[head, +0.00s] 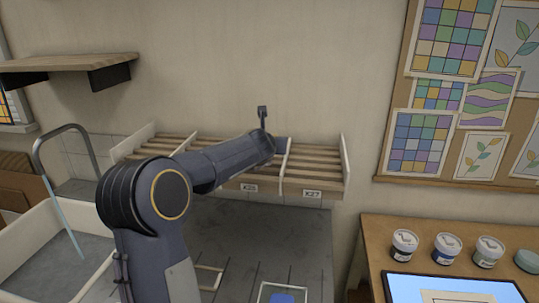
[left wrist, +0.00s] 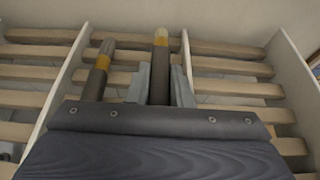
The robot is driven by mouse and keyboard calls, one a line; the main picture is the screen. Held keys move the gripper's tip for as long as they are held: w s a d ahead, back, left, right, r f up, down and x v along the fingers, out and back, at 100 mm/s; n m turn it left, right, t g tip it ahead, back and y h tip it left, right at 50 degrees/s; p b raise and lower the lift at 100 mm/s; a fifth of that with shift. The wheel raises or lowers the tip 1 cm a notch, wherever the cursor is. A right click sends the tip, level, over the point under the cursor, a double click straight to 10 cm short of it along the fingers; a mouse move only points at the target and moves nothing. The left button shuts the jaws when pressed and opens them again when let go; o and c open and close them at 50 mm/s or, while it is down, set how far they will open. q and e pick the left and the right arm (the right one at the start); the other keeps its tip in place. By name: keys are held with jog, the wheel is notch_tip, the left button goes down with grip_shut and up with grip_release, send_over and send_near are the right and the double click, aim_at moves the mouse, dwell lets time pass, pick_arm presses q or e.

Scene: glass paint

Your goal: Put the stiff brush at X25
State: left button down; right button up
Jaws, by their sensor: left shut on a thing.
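My left gripper (left wrist: 160,88) is shut on a brush (left wrist: 160,62) with a dark body, a yellow band and a pale end, seen in the left wrist view. It is over the slatted rack (left wrist: 230,88), just left of a thin white divider (left wrist: 187,62). I cannot tell whether the brush touches the slats. In the head view my left arm reaches to the rack (head: 318,170) and hides the brush. A label seeming to read X25 (head: 249,187) is on the rack's front edge, below my forearm. My right gripper is not in view.
A similar brush-like tool (left wrist: 98,70) leans just left of the held one, near another divider (left wrist: 66,75). The bay right of it, labelled X27 (head: 311,195), looks empty. A wooden shelf (head: 70,62) is at upper left, and paint jars (head: 405,245) stand at right.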

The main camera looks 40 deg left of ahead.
pick_arm(q)
jog(key=shift+w+a+f, duration=0.1)
jog(key=shift+a+f, duration=0.1)
jog(key=shift+f, duration=0.1)
jog(key=f+b, duration=0.2)
jog(key=f, duration=0.1)
jog(key=shift+a+f, duration=0.2)
jog(key=shift+f, duration=0.05)
jog(key=shift+r, duration=0.1)
jog(key=c, duration=1.3)
grip_release()
